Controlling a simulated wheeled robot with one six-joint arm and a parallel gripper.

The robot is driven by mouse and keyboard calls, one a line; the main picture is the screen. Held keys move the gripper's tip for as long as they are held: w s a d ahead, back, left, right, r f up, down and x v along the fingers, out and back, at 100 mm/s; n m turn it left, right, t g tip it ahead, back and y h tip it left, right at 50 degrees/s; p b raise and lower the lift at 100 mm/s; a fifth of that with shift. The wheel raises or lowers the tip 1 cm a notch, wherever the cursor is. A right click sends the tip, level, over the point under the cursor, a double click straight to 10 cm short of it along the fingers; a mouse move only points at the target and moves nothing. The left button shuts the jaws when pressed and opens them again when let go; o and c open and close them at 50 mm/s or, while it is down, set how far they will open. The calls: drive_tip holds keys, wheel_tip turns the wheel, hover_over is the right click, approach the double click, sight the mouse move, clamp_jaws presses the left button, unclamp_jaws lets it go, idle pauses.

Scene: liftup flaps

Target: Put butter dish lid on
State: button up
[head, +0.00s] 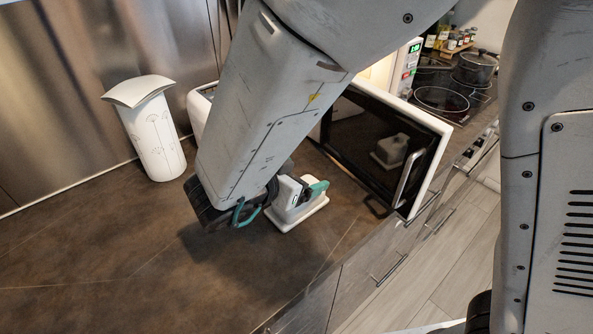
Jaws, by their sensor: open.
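A white butter dish (302,214) sits on the brown counter in front of the open microwave door. A pale raised part on it may be the lid, but my gripper covers much of it and I cannot tell how the lid lies. My gripper (308,190), with teal fingers, is open and right at the top of the dish. I cannot tell whether the fingers touch it.
The microwave door (433,128) stands open close to the right of the dish, its dark glass reflecting a pale shape. A white vase-like container (155,140) stands at back left. The counter (120,255) is clear at front left. A pot (474,68) is on the stove.

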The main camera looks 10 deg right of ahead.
drive_tip(key=v, duration=1.2)
drive_tip(key=w+d+r+n+t+y, duration=0.3)
drive_tip(key=w+r+n+y, duration=0.2)
drive_tip(key=w+r+y, duration=0.8)
drive_tip(key=s+d+f+n+g+h, duration=0.1)
drive_tip(key=s+d+g, duration=0.4)
drive_tip(key=s+d, duration=0.7)
drive_tip(key=s+d+f+n+g+h, duration=0.2)
drive_tip(key=s+d+f+n+g, duration=0.2)
drive_tip(key=s+d, duration=0.9)
drive_tip(key=shift+d+f+g+h, duration=0.3)
drive_tip(key=shift+f+g, duration=0.3)
drive_tip(key=shift+g, duration=0.3)
drive_tip(key=shift+w, duration=0.1)
